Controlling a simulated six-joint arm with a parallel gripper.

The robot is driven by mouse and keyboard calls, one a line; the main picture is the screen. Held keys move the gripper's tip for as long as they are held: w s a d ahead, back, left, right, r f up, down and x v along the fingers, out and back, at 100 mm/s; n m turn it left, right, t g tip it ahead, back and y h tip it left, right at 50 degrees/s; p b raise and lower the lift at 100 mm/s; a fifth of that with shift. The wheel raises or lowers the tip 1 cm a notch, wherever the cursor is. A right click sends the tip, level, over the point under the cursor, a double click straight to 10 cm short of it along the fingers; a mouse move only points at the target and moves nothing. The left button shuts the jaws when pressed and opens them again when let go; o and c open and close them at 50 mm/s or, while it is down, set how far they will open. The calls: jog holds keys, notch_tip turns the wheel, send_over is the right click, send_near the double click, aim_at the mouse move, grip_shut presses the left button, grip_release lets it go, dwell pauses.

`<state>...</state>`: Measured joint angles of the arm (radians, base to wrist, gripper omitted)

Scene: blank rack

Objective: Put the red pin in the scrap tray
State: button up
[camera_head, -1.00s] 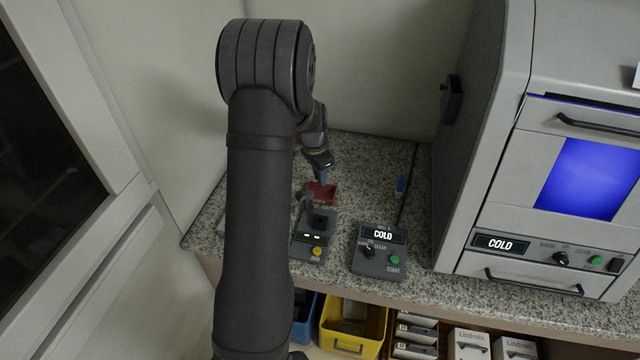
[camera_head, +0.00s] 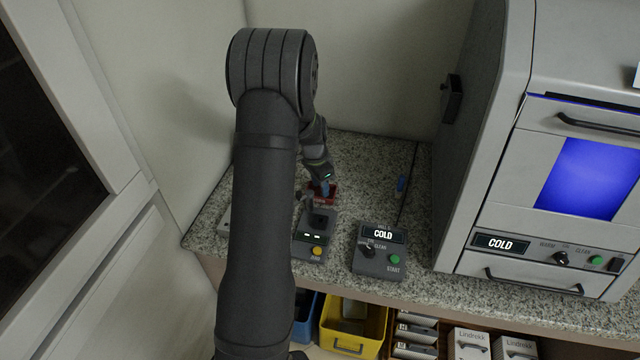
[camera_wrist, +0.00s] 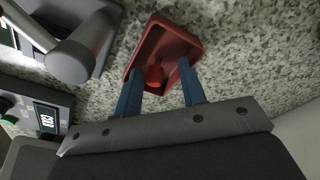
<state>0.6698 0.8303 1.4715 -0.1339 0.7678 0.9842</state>
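The red scrap tray (camera_head: 333,199) sits on the speckled counter behind the small dark device, and it fills the top middle of the wrist view (camera_wrist: 182,45). The red pin (camera_wrist: 154,76) shows at the near part of the tray, between my fingertips in the picture. A gap shows on each side of it, and its lower end is hidden. My gripper (camera_wrist: 160,82) is open, its two blue fingers apart and reaching to the tray. In the head view my gripper (camera_head: 325,188) is low over the tray and hides part of it; the pin cannot be made out there.
A dark device with a yellow button (camera_head: 317,250) stands in front of the tray. A control box reading COLD (camera_head: 380,250) is to its right. A large grey furnace (camera_head: 490,190) fills the right side.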

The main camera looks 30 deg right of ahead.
aim_at(320, 194)
notch_tip(320, 194, up, 12)
jog(key=a, duration=0.1)
jog(key=shift+a, duration=0.25)
dwell(0.4)
jog(key=f, duration=0.4)
jog(key=d+f, duration=0.1)
jog(key=f, duration=0.7)
jog(key=shift+d+f, duration=0.25)
notch_tip(320, 194, up, 3)
jog(key=shift+r, duration=0.7)
